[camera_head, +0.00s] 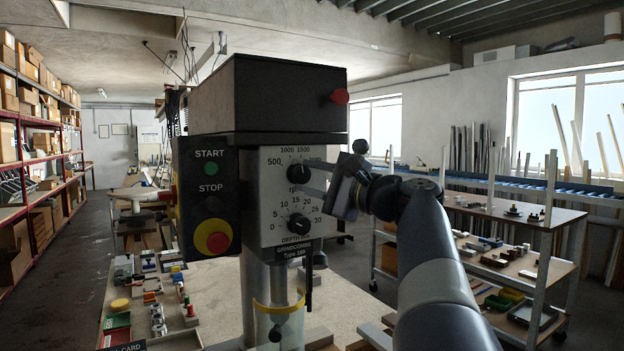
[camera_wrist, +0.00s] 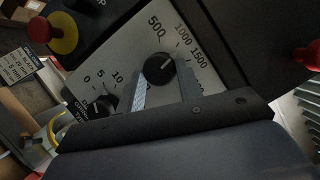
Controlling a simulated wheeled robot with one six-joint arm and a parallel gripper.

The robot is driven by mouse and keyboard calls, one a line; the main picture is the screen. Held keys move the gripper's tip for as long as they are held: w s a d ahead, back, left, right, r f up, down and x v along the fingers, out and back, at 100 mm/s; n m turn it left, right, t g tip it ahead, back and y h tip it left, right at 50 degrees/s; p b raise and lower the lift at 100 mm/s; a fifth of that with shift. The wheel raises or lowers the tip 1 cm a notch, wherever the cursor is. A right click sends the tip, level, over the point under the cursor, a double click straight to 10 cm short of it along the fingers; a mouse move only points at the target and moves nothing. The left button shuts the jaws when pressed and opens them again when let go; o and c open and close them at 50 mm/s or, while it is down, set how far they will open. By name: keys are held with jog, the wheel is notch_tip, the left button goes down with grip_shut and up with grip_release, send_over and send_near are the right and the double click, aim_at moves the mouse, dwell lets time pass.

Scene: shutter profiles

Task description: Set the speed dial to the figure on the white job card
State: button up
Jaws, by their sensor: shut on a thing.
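The speed dial (camera_head: 297,173) is a black knob marked rpm, high on the grey face of the drill-like machine. My gripper (camera_head: 307,177) reaches it from the right. In the wrist view the gripper (camera_wrist: 162,71) has one finger on each side of the speed dial (camera_wrist: 157,69), shut on it. The dial's white mark appears to point between 1000 and 1500; the exact setting is hard to read.
The depth dial (camera_head: 299,224) sits just below, close to my lower finger. A green start button (camera_head: 210,168) and a red-yellow stop button (camera_head: 213,237) are on the left panel. A red knob (camera_head: 340,97) sticks out above. Small parts lie on the bench (camera_head: 345,300).

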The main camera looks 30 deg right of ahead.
jog(key=shift+r+n+g, duration=0.1)
jog(key=shift+n+g, duration=0.3)
jog(key=shift+n, duration=0.5)
jog(key=o, duration=1)
jog(key=shift+c, duration=0.2)
jog(key=b+v, duration=0.2)
jog(key=v, duration=0.8)
jog(key=shift+s+d, duration=0.2)
jog(key=shift+s, duration=0.2)
jog(key=p+x, duration=0.2)
jog(key=x, duration=0.9)
